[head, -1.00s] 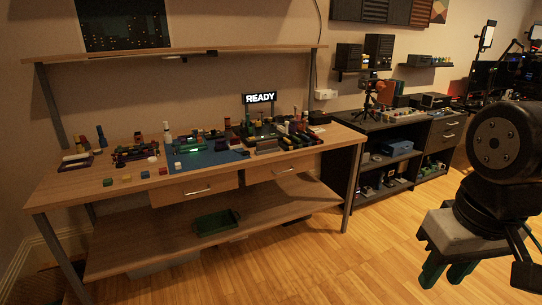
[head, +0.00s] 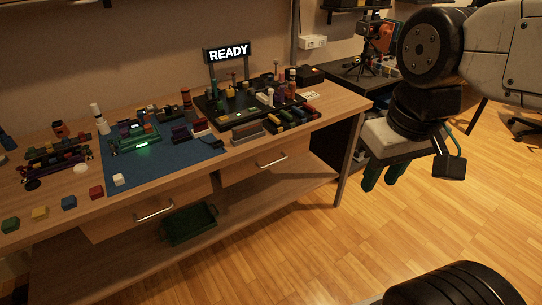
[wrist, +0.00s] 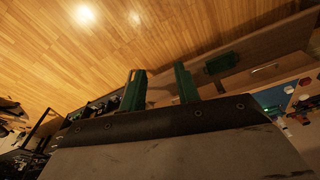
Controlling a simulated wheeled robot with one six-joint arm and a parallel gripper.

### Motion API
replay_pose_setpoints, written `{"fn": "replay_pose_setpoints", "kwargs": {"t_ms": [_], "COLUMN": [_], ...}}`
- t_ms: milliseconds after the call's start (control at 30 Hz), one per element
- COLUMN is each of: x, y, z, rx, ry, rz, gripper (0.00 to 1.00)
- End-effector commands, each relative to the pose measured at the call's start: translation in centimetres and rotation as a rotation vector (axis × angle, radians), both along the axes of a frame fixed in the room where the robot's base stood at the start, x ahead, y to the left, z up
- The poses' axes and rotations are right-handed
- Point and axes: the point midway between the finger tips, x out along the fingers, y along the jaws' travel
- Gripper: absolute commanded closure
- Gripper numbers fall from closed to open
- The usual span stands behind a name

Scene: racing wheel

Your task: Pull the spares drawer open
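The workbench has two wooden drawers under its top, a left drawer (head: 125,219) and a right drawer (head: 240,170), each with a silver bar handle. Both look shut. No label shows which one is the spares drawer. The left handle (head: 154,211) and right handle (head: 272,160) are clear of anything. My gripper (head: 382,180) hangs to the right of the bench, apart from both drawers, with its green fingers pointing down. In the wrist view my gripper (wrist: 161,82) has its two fingers apart with nothing between them. A handle (wrist: 265,67) shows beyond them.
The bench top (head: 335,105) holds a blue mat (head: 170,165), a lit READY sign (head: 227,53), small model cars and several coloured blocks. A green tray (head: 188,224) sits on the lower shelf. A bench leg (head: 353,170) stands between my gripper and the drawers. Open wood floor lies in front.

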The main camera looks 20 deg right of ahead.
Motion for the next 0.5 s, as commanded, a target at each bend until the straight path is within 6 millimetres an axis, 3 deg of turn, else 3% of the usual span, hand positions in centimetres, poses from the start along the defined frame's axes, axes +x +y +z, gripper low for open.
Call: {"fn": "replay_pose_setpoints", "kwargs": {"t_ms": [133,267,500], "x": [5.5,12.7,25.0], "y": [-0.9,-1.9,-3.0], "z": [-1.2,-3.2,-8.5], "rx": [-0.05,-0.126,-0.291], "ry": [-0.072,-0.178,-0.378], "rz": [0.112,0.28,0.624], "gripper": [0.68,0.68,0.68]}}
